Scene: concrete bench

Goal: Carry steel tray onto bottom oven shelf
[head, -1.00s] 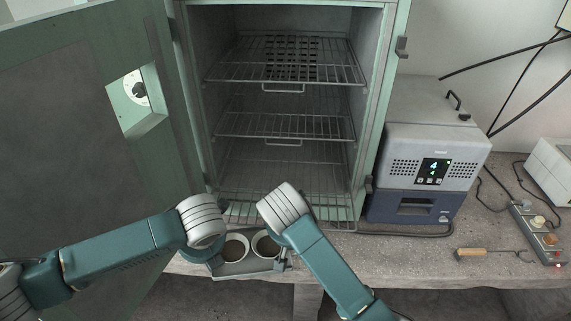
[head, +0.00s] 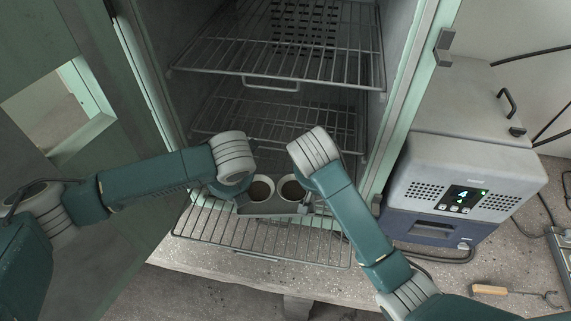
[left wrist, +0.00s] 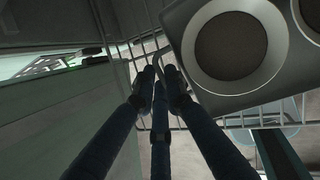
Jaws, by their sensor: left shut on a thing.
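The steel tray (head: 262,209) is a grey tray bearing two pale cups with dark contents, the left cup (head: 261,189) and the right cup (head: 292,188). It is over the front part of the bottom oven shelf (head: 265,240), a wire rack that reaches out at the oven mouth. I cannot tell whether tray and rack touch. My left gripper (head: 222,191) is at the tray's left end. In the left wrist view it (left wrist: 160,78) is shut on the tray's handle beside the tray (left wrist: 188,32). My right gripper (head: 308,206) is at the tray's right end, its fingers mostly hidden.
The oven's upper shelf (head: 280,62) and middle shelf (head: 285,118) sit above the tray. The green oven door (head: 70,115) stands open at left. A grey instrument (head: 460,175) stands close at right, with a wooden-handled tool (head: 490,290) in front.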

